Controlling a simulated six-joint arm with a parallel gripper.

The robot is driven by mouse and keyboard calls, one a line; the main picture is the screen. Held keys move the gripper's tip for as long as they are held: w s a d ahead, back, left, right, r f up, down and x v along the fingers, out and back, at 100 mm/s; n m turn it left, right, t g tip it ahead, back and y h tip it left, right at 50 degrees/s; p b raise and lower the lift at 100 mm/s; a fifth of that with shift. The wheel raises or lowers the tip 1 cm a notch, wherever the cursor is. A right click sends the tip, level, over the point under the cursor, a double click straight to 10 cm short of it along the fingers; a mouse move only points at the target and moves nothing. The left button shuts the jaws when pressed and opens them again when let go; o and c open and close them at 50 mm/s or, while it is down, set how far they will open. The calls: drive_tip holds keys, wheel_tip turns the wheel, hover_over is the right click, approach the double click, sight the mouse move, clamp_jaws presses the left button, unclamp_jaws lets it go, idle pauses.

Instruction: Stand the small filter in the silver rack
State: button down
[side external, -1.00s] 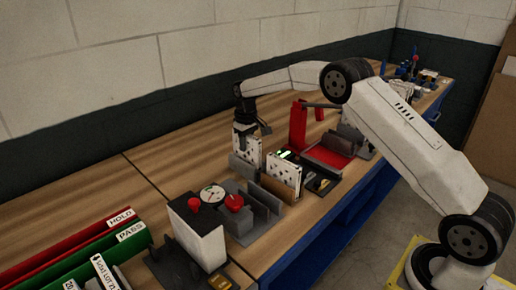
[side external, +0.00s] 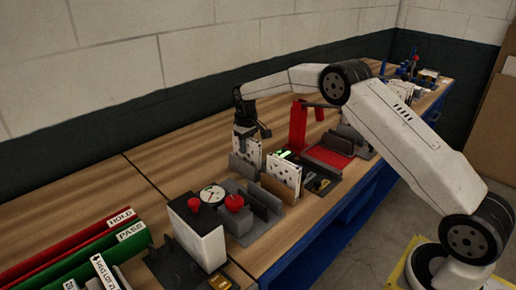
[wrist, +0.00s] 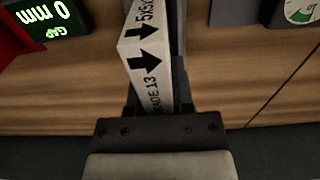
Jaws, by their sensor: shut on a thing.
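My gripper (side external: 250,133) is shut on a white filter (side external: 247,149) with dark spots on its face. The filter stands upright below the jaws, at a grey slotted holder (side external: 243,168). I cannot tell whether its hidden lower edge touches the holder. In the wrist view, the held filter (wrist: 148,55) shows its narrow edge, with black arrows and "GRADE 13" printing. A second spotted filter (side external: 286,170) stands in a holder to the right. I cannot tell for certain which grey holder is the silver rack.
A dial gauge (side external: 212,194) and red knob (side external: 234,202) sit by a white-and-black box (side external: 198,236) in front. A red press (side external: 300,125) stands behind, with a green-lit display (wrist: 42,14) in the wrist view. HOLD (side external: 85,240) and PASS (side external: 100,252) bins lie front left.

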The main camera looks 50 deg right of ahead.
drive_tip(key=shift+f, duration=0.8)
drive_tip(key=shift+c, duration=2)
unclamp_jaws()
drive_tip(key=shift+r, duration=0.1)
drive_tip(key=shift+r, duration=3.85)
